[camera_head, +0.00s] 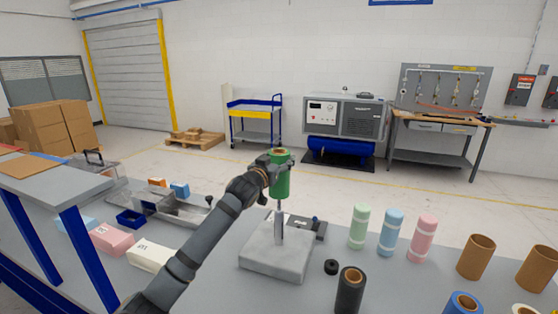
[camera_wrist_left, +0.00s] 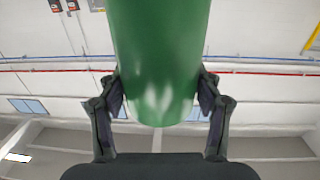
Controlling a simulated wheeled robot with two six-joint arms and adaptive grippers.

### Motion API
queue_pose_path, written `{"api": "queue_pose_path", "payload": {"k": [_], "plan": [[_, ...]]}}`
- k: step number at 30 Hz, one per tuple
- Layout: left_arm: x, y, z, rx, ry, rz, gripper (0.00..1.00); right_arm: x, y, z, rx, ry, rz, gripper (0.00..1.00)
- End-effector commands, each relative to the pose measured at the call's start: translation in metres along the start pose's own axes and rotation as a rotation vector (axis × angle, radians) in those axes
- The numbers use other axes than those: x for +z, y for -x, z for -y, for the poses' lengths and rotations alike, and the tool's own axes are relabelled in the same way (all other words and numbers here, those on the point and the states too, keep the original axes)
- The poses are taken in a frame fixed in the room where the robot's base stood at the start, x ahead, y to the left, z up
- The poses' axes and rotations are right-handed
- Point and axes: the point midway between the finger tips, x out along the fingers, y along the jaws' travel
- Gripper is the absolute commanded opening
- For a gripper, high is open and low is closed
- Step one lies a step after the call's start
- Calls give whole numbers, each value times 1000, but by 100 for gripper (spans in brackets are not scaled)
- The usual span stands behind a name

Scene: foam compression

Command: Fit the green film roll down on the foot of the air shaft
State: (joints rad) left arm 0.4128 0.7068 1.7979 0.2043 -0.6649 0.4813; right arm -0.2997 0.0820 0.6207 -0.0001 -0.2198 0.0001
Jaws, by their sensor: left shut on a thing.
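The green film roll (camera_head: 281,183) is held upright in my left gripper (camera_head: 268,166), above the air shaft (camera_head: 278,225). The shaft is a slim metal post standing on a pale grey block, its foot (camera_head: 275,259). The roll covers the top of the shaft in this view, so I cannot tell whether the shaft's tip is inside it. The roll's lower end is well above the foot. In the left wrist view the roll (camera_wrist_left: 158,60) sits between both fingers, which press on its sides. My right gripper is not in view.
A black roll (camera_head: 349,291) and a small black ring (camera_head: 331,267) stand right of the foot. Pale green, blue and pink rolls (camera_head: 392,234) stand farther right, with brown cores (camera_head: 476,256) beyond.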

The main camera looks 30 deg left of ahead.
Motion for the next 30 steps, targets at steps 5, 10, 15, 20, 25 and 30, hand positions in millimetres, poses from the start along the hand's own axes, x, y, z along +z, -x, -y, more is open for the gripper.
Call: {"api": "queue_pose_path", "payload": {"k": [5, 10, 15, 20, 25, 30], "plan": [[6, 0, 0, 1, 0, -2, 2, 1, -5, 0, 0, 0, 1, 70], [11, 0, 0, 1, -1, -2, 2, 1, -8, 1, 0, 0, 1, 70], [16, 0, 0, 1, -1, -2, 2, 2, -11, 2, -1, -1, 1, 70], [20, 0, 0, 1, -1, -2, 2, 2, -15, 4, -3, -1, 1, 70], [25, 0, 0, 1, -1, -2, 2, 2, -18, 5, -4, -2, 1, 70], [30, 0, 0, 1, -1, -2, 2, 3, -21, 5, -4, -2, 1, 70]]}}
